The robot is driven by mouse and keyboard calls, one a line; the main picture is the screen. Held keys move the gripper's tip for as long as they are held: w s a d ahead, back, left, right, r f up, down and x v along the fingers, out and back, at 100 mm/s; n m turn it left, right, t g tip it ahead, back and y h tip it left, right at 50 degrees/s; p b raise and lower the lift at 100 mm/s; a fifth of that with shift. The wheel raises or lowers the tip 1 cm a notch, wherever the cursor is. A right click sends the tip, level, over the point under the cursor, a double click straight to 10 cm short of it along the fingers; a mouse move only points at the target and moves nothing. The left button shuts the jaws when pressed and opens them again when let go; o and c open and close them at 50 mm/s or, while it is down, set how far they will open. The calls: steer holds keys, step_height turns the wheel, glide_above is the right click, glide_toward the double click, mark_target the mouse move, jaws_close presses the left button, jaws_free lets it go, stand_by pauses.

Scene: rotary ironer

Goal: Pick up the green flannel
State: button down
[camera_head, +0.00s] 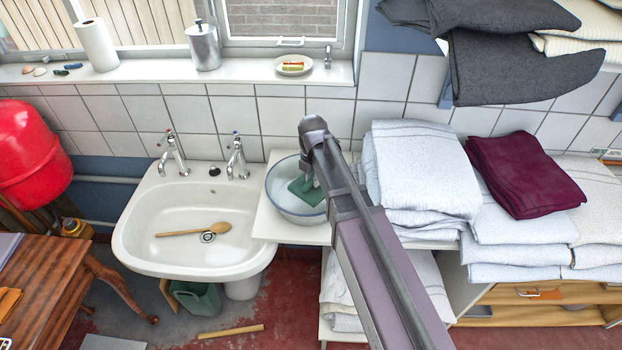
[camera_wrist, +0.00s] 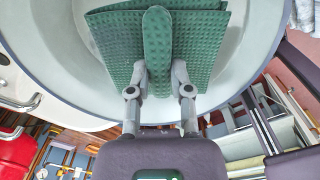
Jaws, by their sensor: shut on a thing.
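The green flannel (camera_head: 308,191) is a textured green cloth in a round white bowl (camera_head: 280,180) with a blue-grey rim, on the white shelf right of the basin. In the wrist view the flannel (camera_wrist: 115,40) lies over the inside of the bowl (camera_wrist: 65,60), with a raised fold between my fingers. My gripper (camera_wrist: 158,72) is shut on that fold. In the head view my arm reaches over the bowl from the lower right and hides part of its right side. I cannot tell whether the flannel is clear of the bowl's bottom.
A white basin (camera_head: 140,245) with two taps stands left of the bowl, holding a wooden spoon (camera_head: 195,230). Folded white towels (camera_head: 418,165) are stacked close on the right, with a maroon towel (camera_head: 523,172) beyond. Grey cloths (camera_head: 515,65) hang at upper right.

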mark_target(312, 180)
steer(key=shift+r+p, duration=0.65)
steer(key=shift+r, duration=0.3)
steer(key=shift+r, duration=0.25)
steer(key=shift+r+p, duration=0.95)
steer(key=shift+p, duration=0.3)
